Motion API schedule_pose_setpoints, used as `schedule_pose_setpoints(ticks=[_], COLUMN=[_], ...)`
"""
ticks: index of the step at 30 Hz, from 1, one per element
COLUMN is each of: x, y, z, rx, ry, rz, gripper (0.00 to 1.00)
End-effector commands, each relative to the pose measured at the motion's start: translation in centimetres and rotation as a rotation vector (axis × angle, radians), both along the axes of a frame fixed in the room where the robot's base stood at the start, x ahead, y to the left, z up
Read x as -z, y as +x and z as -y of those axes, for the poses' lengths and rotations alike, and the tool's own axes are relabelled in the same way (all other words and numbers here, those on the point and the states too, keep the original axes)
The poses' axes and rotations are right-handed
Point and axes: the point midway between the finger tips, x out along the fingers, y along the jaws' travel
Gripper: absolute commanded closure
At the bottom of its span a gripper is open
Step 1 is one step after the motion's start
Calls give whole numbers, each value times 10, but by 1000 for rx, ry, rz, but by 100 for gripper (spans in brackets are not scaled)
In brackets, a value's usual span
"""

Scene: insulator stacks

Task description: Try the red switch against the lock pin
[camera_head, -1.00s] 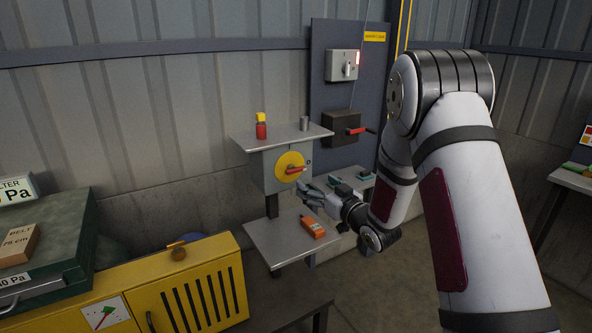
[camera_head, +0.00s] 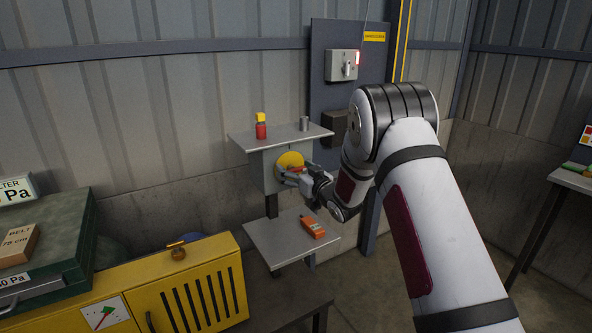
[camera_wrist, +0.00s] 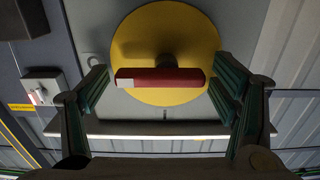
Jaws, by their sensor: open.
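The red switch (camera_head: 296,169) sits on a yellow disc (camera_head: 288,160) on the front of a grey box (camera_head: 268,178). In the wrist view the red switch (camera_wrist: 160,77) lies level across the yellow disc (camera_wrist: 165,30). My gripper (camera_head: 287,178) is at the disc. In the wrist view my gripper (camera_wrist: 160,72) has its green-padded fingers spread, one beyond each end of the switch, with gaps to both.
The shelf (camera_head: 317,131) above carries a red and yellow item (camera_head: 261,130) and a grey cylinder (camera_head: 304,123). An orange device (camera_head: 312,227) lies on the lower shelf (camera_head: 262,243). A blue panel (camera_head: 323,85) with a switch box (camera_head: 341,66) stands behind. A yellow cabinet (camera_head: 225,250) is at left.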

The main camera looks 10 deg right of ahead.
Motion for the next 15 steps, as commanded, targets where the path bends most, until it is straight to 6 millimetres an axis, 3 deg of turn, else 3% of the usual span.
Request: schedule_pose_setpoints(ticks=[2,6,9,15], x=[0,0,0,-1], y=[0,0,0,0], z=[0,0,0,-1], rx=[0,0,0,-1], ry=[0,0,-1,-42], rz=[0,0,0,15], gripper=[20,52,69,69])
